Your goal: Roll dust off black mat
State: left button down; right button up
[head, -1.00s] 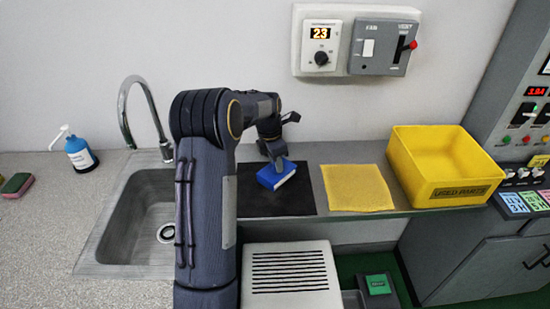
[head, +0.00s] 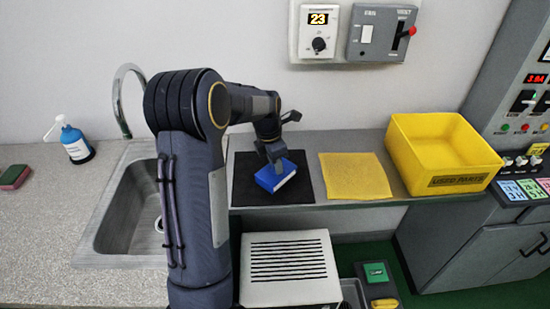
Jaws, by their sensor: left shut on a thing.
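The black mat (head: 308,190) lies flat on the counter to the right of the sink. A blue block with a white face (head: 284,180), which looks like the roller, is over the mat's middle. My left gripper (head: 277,162) points down and is shut on the blue roller. I cannot tell whether the roller touches the mat. Dust is too small to make out. My right gripper is not in view.
A yellow cloth (head: 354,176) lies right of the mat, then a yellow bin (head: 455,185) marked USED PARTS. The sink (head: 120,235) is at the left, with a blue pump bottle (head: 76,146) and a sponge (head: 14,177). A control cabinet (head: 505,215) stands at the right.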

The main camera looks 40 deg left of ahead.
aim_at(275, 186)
pick_arm(q)
jog(key=shift+s+d+p, duration=0.25)
jog(key=shift+s+d, duration=0.65)
jog(key=shift+s, duration=0.25)
jog(key=shift+s+d+p, duration=0.2)
jog(key=shift+s+d, duration=0.65)
jog(key=shift+s, duration=0.3)
jog(key=shift+r+p, duration=0.1)
jog(key=shift+p, duration=0.3)
jog(key=shift+w+a+p, duration=0.6)
jog(key=shift+w+a, duration=0.95)
jog(key=shift+w, duration=0.25)
jog(key=shift+w+a+f+p, duration=0.1)
jog(key=shift+w+a+p, duration=0.3)
jog(key=shift+w+a, duration=0.6)
jog(key=shift+w+a+f+p, duration=0.1)
jog(key=shift+w+a+p, duration=0.25)
jog(key=shift+w+a, duration=0.6)
jog(key=shift+w+a+r+p, duration=0.1)
jog(key=shift+w+a+p, duration=0.2)
jog(key=shift+w, duration=0.25)
jog(key=shift+w+a+p, duration=0.2)
jog(key=shift+w+p, duration=0.1)
jog(key=shift+w, duration=0.25)
jog(key=shift+w+a, duration=0.4)
jog(key=shift+w, duration=0.1)
jog(key=shift+r+p, duration=0.1)
jog(key=shift+p, duration=0.2)
